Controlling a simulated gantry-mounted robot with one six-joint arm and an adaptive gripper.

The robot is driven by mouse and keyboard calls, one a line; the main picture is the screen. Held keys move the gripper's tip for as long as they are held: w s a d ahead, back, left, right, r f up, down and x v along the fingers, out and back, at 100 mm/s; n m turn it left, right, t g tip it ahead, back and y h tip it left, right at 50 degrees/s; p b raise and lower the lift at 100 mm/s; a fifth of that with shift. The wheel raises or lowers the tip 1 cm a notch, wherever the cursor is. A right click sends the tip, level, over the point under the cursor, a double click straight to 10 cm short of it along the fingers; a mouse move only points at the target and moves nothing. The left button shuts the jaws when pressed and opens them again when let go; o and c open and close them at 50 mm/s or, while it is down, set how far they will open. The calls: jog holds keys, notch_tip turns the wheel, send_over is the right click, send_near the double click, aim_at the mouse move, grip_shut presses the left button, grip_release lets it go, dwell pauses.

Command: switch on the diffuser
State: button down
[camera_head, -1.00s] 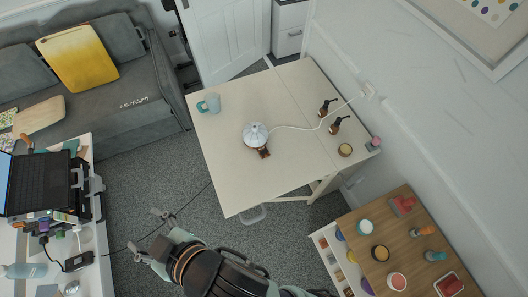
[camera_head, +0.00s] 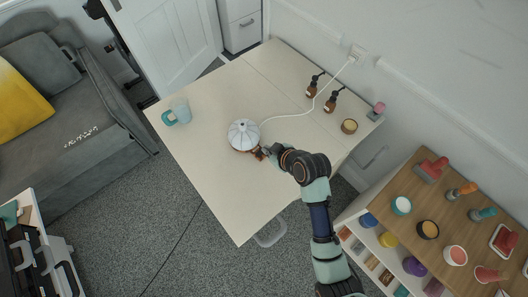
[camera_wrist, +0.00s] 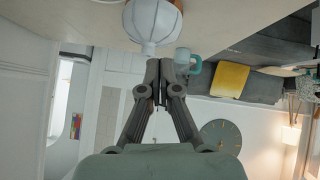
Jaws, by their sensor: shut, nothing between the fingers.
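The diffuser (camera_head: 243,132) has a white ribbed dome top and a brown base, and stands upright on the cream table (camera_head: 205,165). A white cord runs from it toward the wall outlet. My gripper (camera_head: 264,153) is at its lower right side in the head view, next to the brown base, which it partly hides. In the wrist view, which looks upside down, my gripper (camera_wrist: 161,64) has its fingers together and empty, with the tips right by the diffuser (camera_wrist: 152,20). I cannot tell whether they touch it. No switch or lit lamp is clear.
A teal and clear mug (camera_head: 178,114) stands at the table's left. Two amber pump bottles (camera_head: 312,87) and a small jar (camera_head: 349,127) stand at the right. The cord (camera_head: 302,112) lies between the diffuser and outlet (camera_head: 357,53). A wooden-topped shelf (camera_head: 395,243) is at lower right.

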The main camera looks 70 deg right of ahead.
jog(key=shift+m, duration=0.3)
jog(key=s+d+f, duration=0.2)
jog(key=f, duration=0.1)
jog(key=shift+s+d, duration=0.1)
jog(key=shift+d, duration=0.1)
jog(key=b, duration=0.3)
send_over(260, 152)
jog(key=s, duration=0.2)
notch_tip(260, 152, down, 7)
jog(key=shift+f, duration=0.2)
jog(key=shift+s+d+f, duration=0.1)
jog(key=shift+s+f, duration=0.05)
jog(key=shift+f, duration=0.5)
jog(key=shift+s+d+f, duration=0.1)
jog(key=shift+s+f, duration=0.05)
jog(key=shift+f, duration=0.9)
jog(key=shift+d+f+b, duration=0.1)
jog(key=shift+b, duration=0.2)
